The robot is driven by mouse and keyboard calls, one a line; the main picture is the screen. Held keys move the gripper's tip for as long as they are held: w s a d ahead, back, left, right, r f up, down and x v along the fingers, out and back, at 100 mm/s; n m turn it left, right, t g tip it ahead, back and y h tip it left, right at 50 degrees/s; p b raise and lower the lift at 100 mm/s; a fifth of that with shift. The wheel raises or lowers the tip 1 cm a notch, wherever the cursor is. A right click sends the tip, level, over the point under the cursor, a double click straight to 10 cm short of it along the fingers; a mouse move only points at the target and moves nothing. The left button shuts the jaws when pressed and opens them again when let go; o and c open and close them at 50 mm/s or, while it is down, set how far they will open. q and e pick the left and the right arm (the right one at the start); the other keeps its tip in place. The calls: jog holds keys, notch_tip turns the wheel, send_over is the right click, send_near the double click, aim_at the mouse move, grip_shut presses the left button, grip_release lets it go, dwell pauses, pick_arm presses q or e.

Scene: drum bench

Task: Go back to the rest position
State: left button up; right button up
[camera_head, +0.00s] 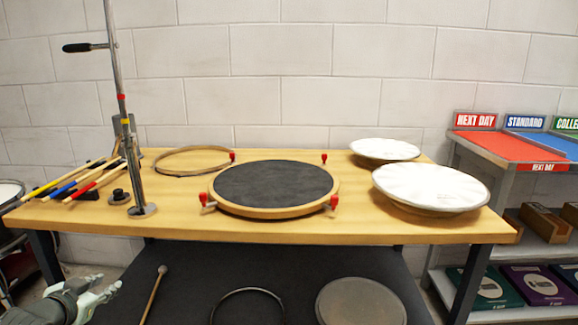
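My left gripper (98,294) is low at the left edge of the head view, in front of the wooden bench (300,232) and below its top. It is apart from the things on the bench and I see nothing held in it. Its fingers are small and seen at an angle, so I cannot tell whether they are open or shut. My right gripper is not in view.
On the bench are a dark round pad (274,185) ringed by red-tipped clamps, a hoop (193,160), two white drumheads (430,186) (384,149), several drumsticks (82,181) and a metal stand (131,160). A mallet (154,295) lies below. Shelves (500,160) stand right.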

pick_arm(q)
jog(key=s+d+f+g, duration=0.2)
jog(key=s+d+f, duration=0.2)
jog(key=s+f, duration=0.5)
jog(key=s+d+f+g, duration=0.3)
jog(key=s+d+f, duration=0.15)
jog(key=f, duration=0.75)
jog(key=s+d+f+g, duration=0.2)
jog(key=s+d+f, duration=0.1)
jog(key=s+f, duration=0.65)
jog(key=s+d+f+g, duration=0.3)
jog(key=s+d+f, duration=0.3)
jog(key=s+f, duration=0.2)
jog(key=shift+s+d+f+n+h, duration=0.3)
jog(key=shift+s+d+f, duration=0.05)
jog(key=shift+s, duration=0.4)
